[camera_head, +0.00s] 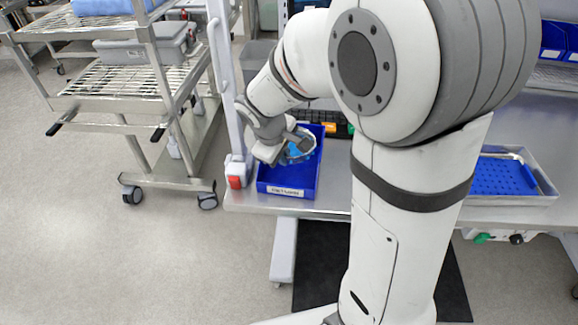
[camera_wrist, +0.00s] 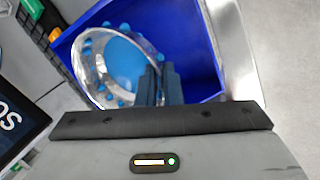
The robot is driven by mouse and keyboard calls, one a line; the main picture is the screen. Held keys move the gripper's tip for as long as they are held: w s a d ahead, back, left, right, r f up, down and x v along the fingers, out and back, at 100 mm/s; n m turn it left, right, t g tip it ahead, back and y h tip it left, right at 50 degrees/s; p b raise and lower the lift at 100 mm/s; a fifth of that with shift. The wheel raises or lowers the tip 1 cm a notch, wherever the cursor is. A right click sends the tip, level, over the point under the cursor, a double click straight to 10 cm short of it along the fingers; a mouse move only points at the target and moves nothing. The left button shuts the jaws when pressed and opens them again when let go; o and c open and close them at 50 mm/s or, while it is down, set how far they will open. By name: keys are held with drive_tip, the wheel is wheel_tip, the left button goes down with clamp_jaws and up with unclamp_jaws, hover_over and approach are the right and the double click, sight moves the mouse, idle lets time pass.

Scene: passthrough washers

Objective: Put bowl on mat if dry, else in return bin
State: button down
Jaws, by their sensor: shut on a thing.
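A clear, shiny bowl (camera_wrist: 92,84) shows in the wrist view, with blue drops or dots around its wall and a blue middle. My gripper (camera_wrist: 158,75) is shut on its right-hand rim. The bowl is at the blue return bin (camera_wrist: 205,50), over or inside its opening; I cannot tell whether it touches the bottom. In the head view my gripper (camera_head: 290,145) reaches into the blue bin (camera_head: 287,191), which has a white label on its front, and the bowl (camera_head: 304,150) is partly hidden by it. A blue mat (camera_head: 498,176) lies in a grey tray at the right.
The bin stands on a steel table (camera_head: 335,200) near its left edge. A keyboard (camera_head: 335,120) lies behind the bin and a dark screen (camera_wrist: 15,120) shows at the left. A wire cart (camera_head: 135,90) stands left of the table. My arm hides the table's middle.

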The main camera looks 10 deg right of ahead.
drive_tip(key=shift+f, duration=2.5)
drive_tip(key=shift+f+b, duration=0.1)
drive_tip(key=shift+b, duration=0.2)
drive_tip(key=c, duration=1.6)
unclamp_jaws()
drive_tip(key=v, duration=1.2)
drive_tip(key=s+d+m+y, duration=0.1)
drive_tip(key=s+d+m, duration=0.1)
drive_tip(key=s, duration=0.3)
drive_tip(key=s+d+m+y, duration=0.1)
drive_tip(key=s+d+m, duration=0.1)
drive_tip(key=s+m, duration=0.2)
drive_tip(key=s+d+m+y, duration=0.1)
drive_tip(key=s+d+m, duration=0.2)
drive_tip(key=s, duration=0.3)
drive_tip(key=shift+s+r, duration=0.1)
drive_tip(key=shift+r, duration=0.3)
